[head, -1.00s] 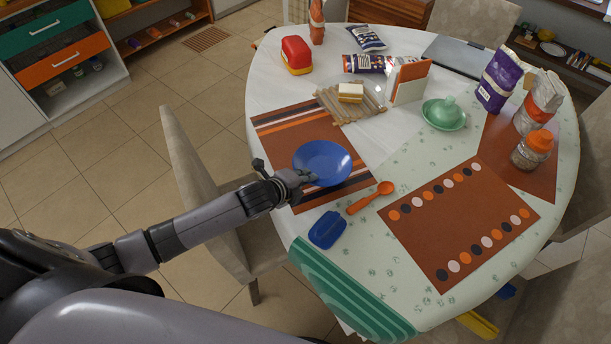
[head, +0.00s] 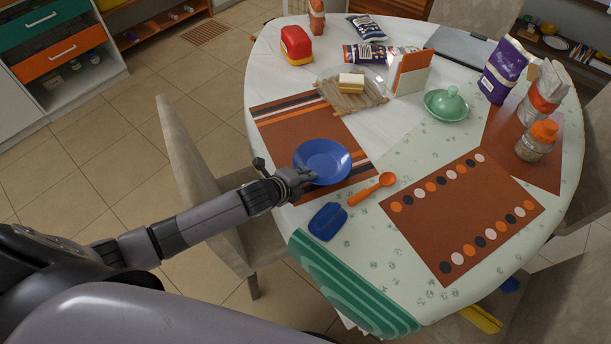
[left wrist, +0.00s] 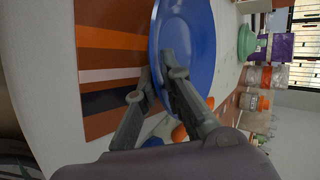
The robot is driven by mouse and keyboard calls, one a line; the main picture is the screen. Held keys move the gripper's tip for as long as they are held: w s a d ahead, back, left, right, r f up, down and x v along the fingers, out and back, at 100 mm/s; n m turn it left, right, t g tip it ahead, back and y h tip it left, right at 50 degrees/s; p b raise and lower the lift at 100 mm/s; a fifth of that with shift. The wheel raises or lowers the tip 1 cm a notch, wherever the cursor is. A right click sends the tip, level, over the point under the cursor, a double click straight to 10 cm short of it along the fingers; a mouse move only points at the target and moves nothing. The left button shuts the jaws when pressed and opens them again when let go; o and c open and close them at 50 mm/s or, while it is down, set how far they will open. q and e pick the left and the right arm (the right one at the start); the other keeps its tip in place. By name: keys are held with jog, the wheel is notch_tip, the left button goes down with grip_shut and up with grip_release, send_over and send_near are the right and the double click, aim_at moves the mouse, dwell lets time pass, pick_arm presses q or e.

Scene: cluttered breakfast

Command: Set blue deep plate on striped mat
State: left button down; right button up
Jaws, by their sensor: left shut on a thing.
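The blue deep plate (head: 322,160) is over the striped mat (head: 284,118), toward the mat's right part. The mat is brown with orange, white and dark stripes. My left gripper (head: 299,178) is shut on the plate's near rim. In the left wrist view the fingers (left wrist: 160,88) pinch the rim of the plate (left wrist: 187,40), with the mat's stripes (left wrist: 110,75) beside it. I cannot tell whether the plate touches the mat or is held just above it. My right gripper is not in view.
An orange spoon (head: 370,189) and a blue dish (head: 328,221) lie close to the plate. A dotted brown mat (head: 450,225) is to the right. A sandwich (head: 351,82) on a wooden board (head: 350,97) is behind. A chair (head: 190,150) stands at left.

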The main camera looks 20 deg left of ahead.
pick_arm(q)
jog(key=shift+f, duration=0.2)
dwell(0.4)
jog(key=c, duration=1.7)
grip_release()
jog(key=shift+o, duration=0.3)
jog(key=shift+f, duration=0.1)
jog(key=shift+s, duration=0.2)
jog(key=shift+s+a+p, duration=0.25)
jog(key=shift+s+p, duration=0.1)
jog(key=shift+s, duration=0.4)
jog(key=shift+s+a+p, duration=0.2)
jog(key=shift+s+p, duration=0.15)
jog(key=shift+s, duration=0.35)
jog(key=shift+s+a+p, duration=0.2)
jog(key=shift+s+p, duration=0.05)
jog(key=shift+s, duration=0.45)
jog(key=shift+s+a+p, duration=0.25)
jog(key=shift+s, duration=0.4)
jog(key=shift+s+a+p, duration=0.2)
jog(key=shift+s+p, duration=0.05)
jog(key=shift+s, duration=0.45)
jog(key=v, duration=0.8)
